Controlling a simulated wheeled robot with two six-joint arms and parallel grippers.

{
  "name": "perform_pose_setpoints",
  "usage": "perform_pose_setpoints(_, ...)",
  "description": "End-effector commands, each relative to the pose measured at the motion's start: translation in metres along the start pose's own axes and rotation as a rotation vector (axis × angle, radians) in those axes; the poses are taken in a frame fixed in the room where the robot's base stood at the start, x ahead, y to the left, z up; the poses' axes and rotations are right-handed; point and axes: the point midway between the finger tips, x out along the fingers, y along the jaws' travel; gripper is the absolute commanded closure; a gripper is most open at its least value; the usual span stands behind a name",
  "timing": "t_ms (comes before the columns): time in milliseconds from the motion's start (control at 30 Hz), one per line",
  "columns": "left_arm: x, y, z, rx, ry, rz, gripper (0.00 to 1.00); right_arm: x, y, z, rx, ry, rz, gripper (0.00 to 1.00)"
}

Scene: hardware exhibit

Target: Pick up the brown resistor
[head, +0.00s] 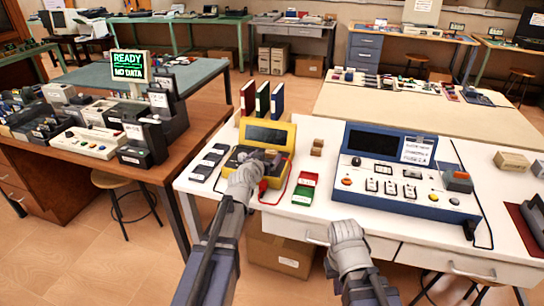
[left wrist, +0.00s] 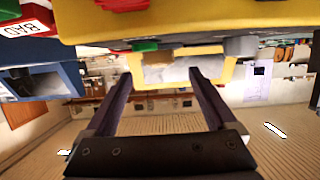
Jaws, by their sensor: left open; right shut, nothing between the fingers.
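The yellow tester (head: 284,135) with a dark screen stands on the white table. My left gripper (head: 262,160) is over its front part, with the fingers largely hidden by the hand. In the left wrist view, the open fingers of this gripper (left wrist: 160,72) point at the yellow casing (left wrist: 200,15). Brownish pieces (left wrist: 240,46) show at the casing's edge; I cannot tell whether one is the brown resistor. I cannot make out the resistor for certain in the head view. My right gripper (head: 345,231) is shut and empty in front of the table.
A red and green tray (head: 304,188) lies right of the tester. Small brown blocks (head: 317,147) stand behind it. A blue console (head: 410,177) fills the table's right part. Dark modules (head: 209,160) lie on the left. Red, green and blue binders (head: 263,100) stand behind the tester.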

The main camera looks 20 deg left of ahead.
Motion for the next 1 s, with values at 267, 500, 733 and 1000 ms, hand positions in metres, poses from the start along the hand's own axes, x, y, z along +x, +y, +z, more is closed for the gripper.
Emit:
perform_pose_setpoints(267, 0.043, 0.001, 0.002, 0.0, 0.0, 0.001, 0.1, 0.015, -0.001, -0.001, 0.0, 0.0, 0.0, 1.0)
perform_pose_setpoints(500, 0.044, 0.001, 0.001, 0.0, 0.0, 0.0, 0.1, 0.014, -0.001, -0.001, 0.0, 0.0, 0.0, 1.0)
perform_pose_setpoints(733, 0.044, 0.001, 0.001, 0.0, 0.0, 0.0, 0.32, 0.014, -0.001, -0.001, 0.0, 0.0, 0.0, 1.0)
perform_pose_setpoints(1000, 0.044, 0.001, 0.001, 0.0, 0.0, 0.0, 0.63, 0.014, -0.001, -0.001, 0.0, 0.0, 0.0, 1.0)
